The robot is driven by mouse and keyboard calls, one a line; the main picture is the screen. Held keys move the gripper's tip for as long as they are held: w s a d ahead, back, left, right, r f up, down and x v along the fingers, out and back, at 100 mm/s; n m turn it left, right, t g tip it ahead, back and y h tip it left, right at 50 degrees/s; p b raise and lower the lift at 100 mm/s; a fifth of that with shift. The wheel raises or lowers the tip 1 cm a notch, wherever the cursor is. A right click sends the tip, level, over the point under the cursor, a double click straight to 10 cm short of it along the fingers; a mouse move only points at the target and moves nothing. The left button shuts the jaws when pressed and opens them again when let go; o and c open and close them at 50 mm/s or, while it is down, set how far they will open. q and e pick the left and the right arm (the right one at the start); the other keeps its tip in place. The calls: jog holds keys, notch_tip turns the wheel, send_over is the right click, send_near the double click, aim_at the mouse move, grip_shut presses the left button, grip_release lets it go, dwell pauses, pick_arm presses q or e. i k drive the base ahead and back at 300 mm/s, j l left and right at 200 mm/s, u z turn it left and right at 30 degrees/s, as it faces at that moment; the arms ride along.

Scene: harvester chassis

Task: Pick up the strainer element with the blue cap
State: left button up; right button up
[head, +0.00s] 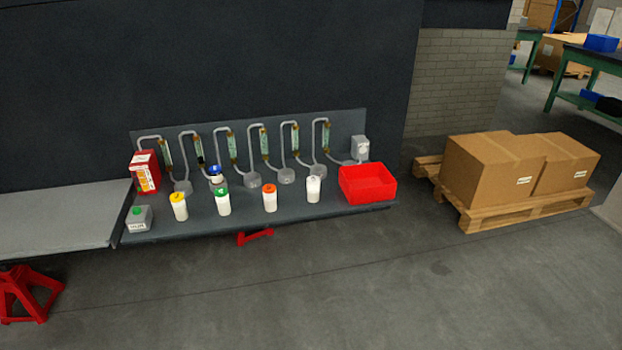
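The strainer element with the blue cap (215,172) stands on the dark workbench shelf, in the row of fittings at the back. It is partly hidden behind the white element with the green cap (223,203). Other white elements stand along the front: one with a yellow cap (179,207), one with an orange cap (269,199) and one with a white cap (313,190). Neither of my grippers shows in the head view.
A red open bin (367,184) sits at the shelf's right end. A red box (145,172) and a small grey box with a green button (138,219) are at its left. Pipes stand behind. Cartons on a pallet (526,208) are at right.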

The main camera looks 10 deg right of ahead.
aim_at(215, 171)
jog(key=i+j+z, duration=0.25)
jog(key=i+j, duration=0.25)
jog(key=i, duration=0.25)
jog(key=i+j+z, duration=0.3)
jog(key=i+j, duration=0.35)
jog(key=i, duration=0.1)
